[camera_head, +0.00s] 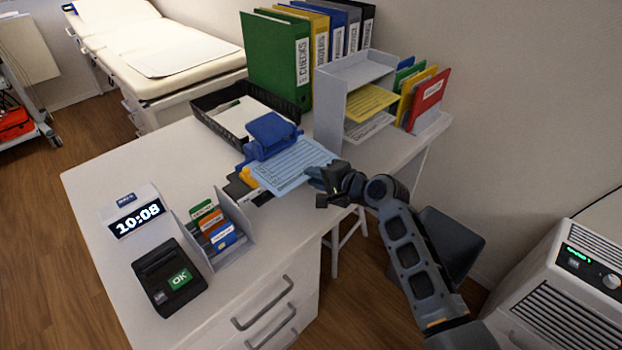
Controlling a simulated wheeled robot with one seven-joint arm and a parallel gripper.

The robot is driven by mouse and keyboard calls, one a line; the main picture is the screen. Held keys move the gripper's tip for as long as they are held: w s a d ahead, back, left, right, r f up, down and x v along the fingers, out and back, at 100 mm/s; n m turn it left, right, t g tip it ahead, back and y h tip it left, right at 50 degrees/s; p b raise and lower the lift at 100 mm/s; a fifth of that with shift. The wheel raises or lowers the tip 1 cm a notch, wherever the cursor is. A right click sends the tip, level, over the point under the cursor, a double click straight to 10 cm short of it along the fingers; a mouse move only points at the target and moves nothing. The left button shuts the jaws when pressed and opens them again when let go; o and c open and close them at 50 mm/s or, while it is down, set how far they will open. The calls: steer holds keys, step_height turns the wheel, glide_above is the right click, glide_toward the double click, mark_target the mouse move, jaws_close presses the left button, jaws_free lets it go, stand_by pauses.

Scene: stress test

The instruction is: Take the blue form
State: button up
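The blue form (290,166) is a light blue printed sheet on the white desk (140,165), in the head view. Its back left edge is at a blue hole punch (270,136); whether it sits in the punch's slot I cannot tell. My gripper (318,180) comes from the right and is at the form's right edge, low over the desk's front edge. The fingers overlap the form's corner in the view. Their gap is hidden, so I cannot tell whether they hold the sheet.
Behind the punch is a black tray (238,104) with papers. Upright binders (280,62) and a grey shelf organiser (330,112) stand at the back. A card holder (230,232), a clock (136,216) and a card terminal (168,278) stand front left. The desk's left part is clear.

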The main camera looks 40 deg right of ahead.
steer(key=shift+w+f, duration=0.15)
steer(key=shift+w, duration=0.2)
jaws_close()
stand_by(0.3)
steer(key=shift+s, duration=0.15)
steer(key=shift+s, duration=0.15)
steer(key=shift+s+p, duration=0.7)
steer(key=shift+s, duration=1.55)
steer(key=f+p+v, duration=0.2)
steer(key=v, duration=0.9)
steer(key=shift+s, duration=0.45)
steer(key=shift+d, duration=0.15)
